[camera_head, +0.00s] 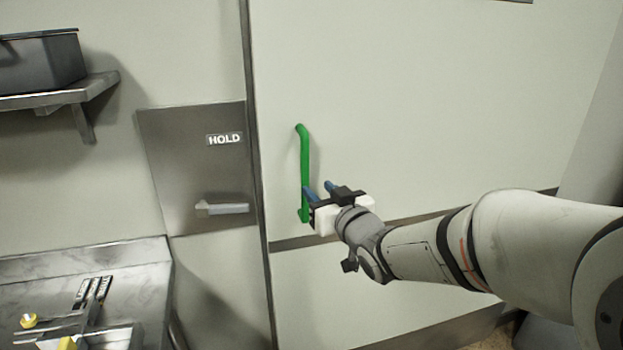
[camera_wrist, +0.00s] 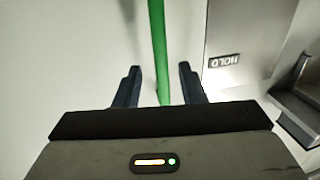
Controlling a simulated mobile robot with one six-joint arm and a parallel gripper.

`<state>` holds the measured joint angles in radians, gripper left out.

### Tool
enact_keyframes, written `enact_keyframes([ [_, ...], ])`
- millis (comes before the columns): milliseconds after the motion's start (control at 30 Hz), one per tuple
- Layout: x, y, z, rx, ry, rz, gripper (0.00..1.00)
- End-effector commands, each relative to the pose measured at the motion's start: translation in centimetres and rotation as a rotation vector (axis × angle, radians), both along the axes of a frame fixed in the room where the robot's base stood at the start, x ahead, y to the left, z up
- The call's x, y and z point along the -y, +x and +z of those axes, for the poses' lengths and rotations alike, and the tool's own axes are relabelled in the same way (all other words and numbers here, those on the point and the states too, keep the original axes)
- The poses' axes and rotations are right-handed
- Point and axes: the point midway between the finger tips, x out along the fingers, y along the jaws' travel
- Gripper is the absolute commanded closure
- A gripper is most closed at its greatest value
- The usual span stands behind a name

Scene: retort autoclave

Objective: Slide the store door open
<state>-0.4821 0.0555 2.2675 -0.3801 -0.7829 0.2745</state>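The store door (camera_head: 420,110) is a large pale panel with a dark frame edge on its left. A green vertical bar handle (camera_head: 304,160) stands on it near that left edge. My gripper (camera_head: 319,189) is at the lower part of the handle. In the wrist view the green handle (camera_wrist: 158,50) runs between the two dark blue fingers of my gripper (camera_wrist: 158,84). The fingers are open, with a gap on each side of the bar. I cannot tell how deep the bar sits between them.
Left of the door is a steel panel marked HOLD (camera_head: 190,165) with a lever (camera_head: 222,209). A steel table (camera_head: 130,262) with tools stands at the lower left. A wall shelf (camera_head: 60,97) holds a dark bin (camera_head: 40,62). The door face to the right is clear.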

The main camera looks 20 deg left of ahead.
Motion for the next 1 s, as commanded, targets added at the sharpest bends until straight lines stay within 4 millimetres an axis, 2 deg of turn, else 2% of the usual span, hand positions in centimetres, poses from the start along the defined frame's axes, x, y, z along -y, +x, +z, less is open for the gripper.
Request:
enact_keyframes([
  [500, -4.7, 5.0, 0.1, 0.004, 0.005, 0.003, 0.63],
  [867, -5.2, 5.6, 0.1, 0.004, 0.005, 0.002, 0.63],
  [1000, -5.2, 5.6, 0.1, 0.004, 0.005, 0.001, 0.72],
])
